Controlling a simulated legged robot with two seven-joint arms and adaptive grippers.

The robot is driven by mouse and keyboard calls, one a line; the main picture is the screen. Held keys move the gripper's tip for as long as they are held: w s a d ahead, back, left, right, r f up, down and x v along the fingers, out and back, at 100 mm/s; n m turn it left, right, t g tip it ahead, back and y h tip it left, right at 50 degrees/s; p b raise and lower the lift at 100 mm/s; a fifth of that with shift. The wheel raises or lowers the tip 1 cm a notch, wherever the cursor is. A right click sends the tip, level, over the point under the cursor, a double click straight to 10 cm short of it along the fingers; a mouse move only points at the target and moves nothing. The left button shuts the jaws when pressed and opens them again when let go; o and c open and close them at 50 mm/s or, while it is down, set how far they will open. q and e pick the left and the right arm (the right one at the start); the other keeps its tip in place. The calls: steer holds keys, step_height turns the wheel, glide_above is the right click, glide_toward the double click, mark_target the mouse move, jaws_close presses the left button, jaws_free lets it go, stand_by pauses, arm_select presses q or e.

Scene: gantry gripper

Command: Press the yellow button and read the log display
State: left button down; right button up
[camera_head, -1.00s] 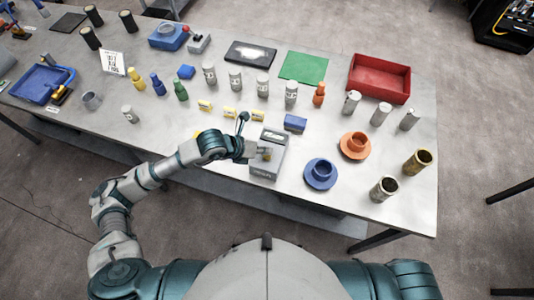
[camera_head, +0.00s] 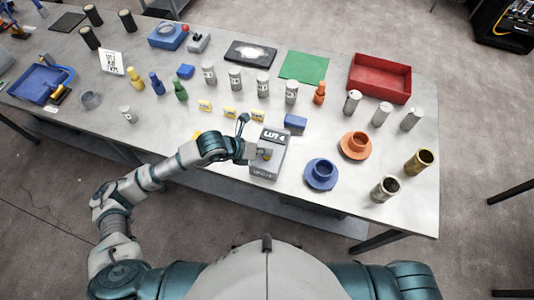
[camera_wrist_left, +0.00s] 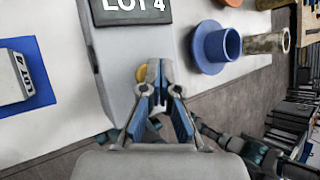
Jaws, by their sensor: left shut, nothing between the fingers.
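The grey log box (camera_head: 267,165) stands near the table's front edge. Its dark display (camera_head: 274,136) reads "LOT 4"; the display (camera_wrist_left: 131,7) also shows that text in the left wrist view, cut by the top edge. The yellow button (camera_wrist_left: 141,74) is on the box's face, partly hidden behind my fingertips. My left gripper (camera_wrist_left: 161,69) is shut and empty, its tips right beside the button; I cannot tell whether they touch it. In the head view the gripper (camera_head: 254,152) is at the box's front. My right gripper is not in view.
A blue cup on a saucer (camera_head: 320,184) stands close to the right of the box. A blue block (camera_head: 295,122) lies behind it. An orange cup and saucer (camera_head: 355,155) and metal cylinders (camera_head: 385,189) are farther right. Small yellow blocks (camera_head: 230,112) are behind my arm.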

arm_select(q)
steer(key=shift+r+p, duration=0.5)
steer(key=shift+r, duration=0.4)
steer(key=shift+r, duration=0.1)
steer(key=shift+r+p, duration=1.55)
steer(key=shift+r, duration=0.9)
